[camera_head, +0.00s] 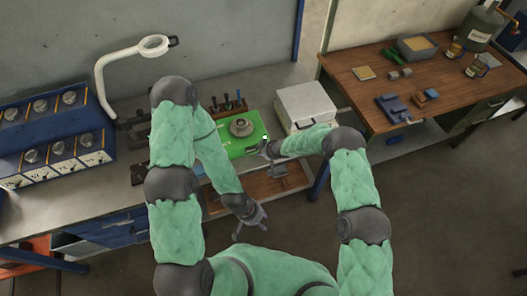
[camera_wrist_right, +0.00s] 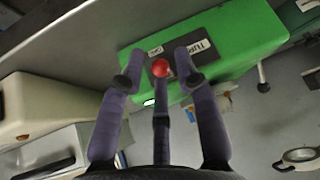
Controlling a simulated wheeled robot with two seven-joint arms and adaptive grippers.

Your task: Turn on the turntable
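The turntable is a green box (camera_head: 236,146) with a round metal plate (camera_head: 241,127) on top, standing on the workbench. In the right wrist view its green housing (camera_wrist_right: 228,42) carries a partly readable label and a red button (camera_wrist_right: 160,68). My right gripper (camera_head: 264,148) is at the right front edge of the green box. In the wrist view its fingers (camera_wrist_right: 158,80) are spread around the red button with nothing held between them; contact cannot be told. My left gripper (camera_head: 253,215) hangs in front of the bench, empty, with its fingers apart.
A white box (camera_head: 305,105) stands right of the turntable. A rack of tools (camera_head: 228,103) is behind it, and a white-armed magnifier lamp (camera_head: 118,68) and blue control boxes (camera_head: 55,135) are left. A wooden table (camera_head: 440,75) with several items is at the right. Open floor lies in front.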

